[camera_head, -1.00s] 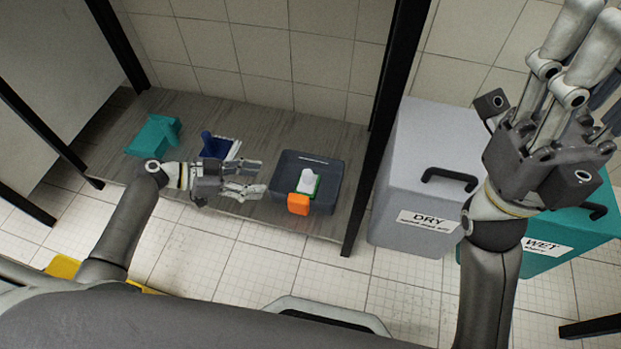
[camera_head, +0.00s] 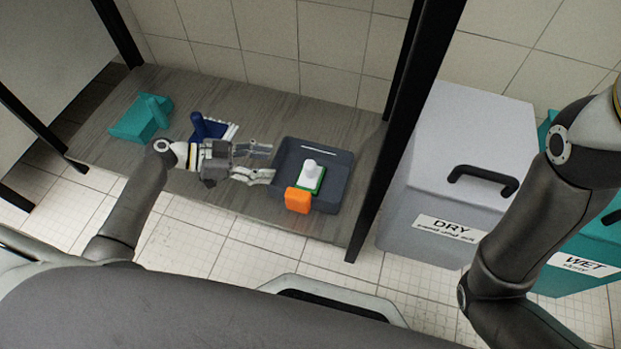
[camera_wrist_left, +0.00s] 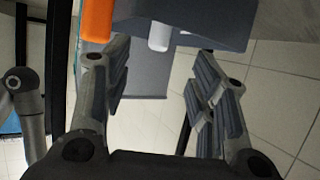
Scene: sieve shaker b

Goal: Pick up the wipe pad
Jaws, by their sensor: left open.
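The wipe pad (camera_head: 309,176) appears to be the white and green piece with a white knob, in the dark grey tray (camera_head: 338,187) on the shelf. An orange block (camera_head: 298,200) is at the tray's front edge, right by the pad. My left gripper (camera_head: 268,163) is open and empty, just left of the tray, with its fingers pointing toward it. In the left wrist view, the white knob (camera_wrist_left: 159,37) and the orange block (camera_wrist_left: 97,20) show beyond the open fingers; the rest of the pad is hidden there. My right arm shows at the right, but its gripper is out of view.
A blue-handled brush (camera_head: 199,126) lies behind my left gripper, partly hidden. A teal dustpan-like piece (camera_head: 142,119) is farther left on the shelf (camera_head: 255,100). A black post stands right of the tray, before the grey DRY bin (camera_head: 450,150) and teal WET bin (camera_head: 570,272).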

